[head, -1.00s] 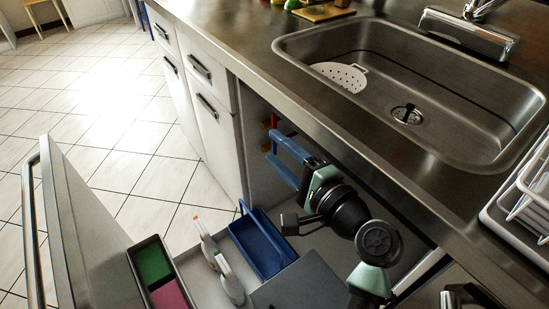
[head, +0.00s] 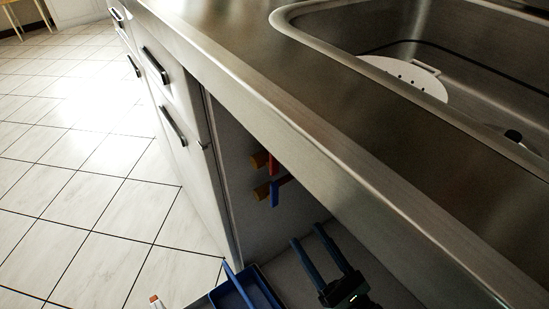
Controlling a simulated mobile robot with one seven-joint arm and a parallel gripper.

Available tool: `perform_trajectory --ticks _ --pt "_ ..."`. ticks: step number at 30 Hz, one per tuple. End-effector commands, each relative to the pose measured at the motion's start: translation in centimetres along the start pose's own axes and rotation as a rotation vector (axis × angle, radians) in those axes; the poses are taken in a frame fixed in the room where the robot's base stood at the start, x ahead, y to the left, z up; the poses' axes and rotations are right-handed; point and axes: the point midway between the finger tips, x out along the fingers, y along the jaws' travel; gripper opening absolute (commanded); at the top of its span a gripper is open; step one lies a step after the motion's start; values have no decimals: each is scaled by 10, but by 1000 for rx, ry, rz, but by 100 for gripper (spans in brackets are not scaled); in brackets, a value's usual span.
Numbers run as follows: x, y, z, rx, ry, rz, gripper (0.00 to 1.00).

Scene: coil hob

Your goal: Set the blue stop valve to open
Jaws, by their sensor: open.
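The blue stop valve (head: 280,188) is on the inner left side wall of the open cabinet under the sink. It has a small blue lever on a brass body, and the lever looks tilted; its exact angle is hard to tell in the shade. My gripper (head: 306,233) is below and to the right of it in the picture. Its two dark fingers are spread, point up toward the wall and have nothing between them. The fingers look apart from the lever.
A red-handled valve (head: 273,162) sits just above the blue one. The steel counter edge (head: 330,165) overhangs the cabinet opening. A blue caddy (head: 240,290) stands low in front, with a white and orange bottle top (head: 156,301) to its left. The tiled floor at left is clear.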

Motion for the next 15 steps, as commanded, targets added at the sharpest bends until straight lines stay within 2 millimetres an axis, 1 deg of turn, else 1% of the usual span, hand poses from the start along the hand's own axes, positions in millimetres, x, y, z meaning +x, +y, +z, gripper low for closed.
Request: perform_trajectory --ticks 2,5,8,15 --pt "2 0 -1 1 0 0 52" --pt "10 0 -1 0 0 2 52" --pt "26 1 -2 0 -1 5 52" --pt "77 1 -3 -1 -1 6 52"
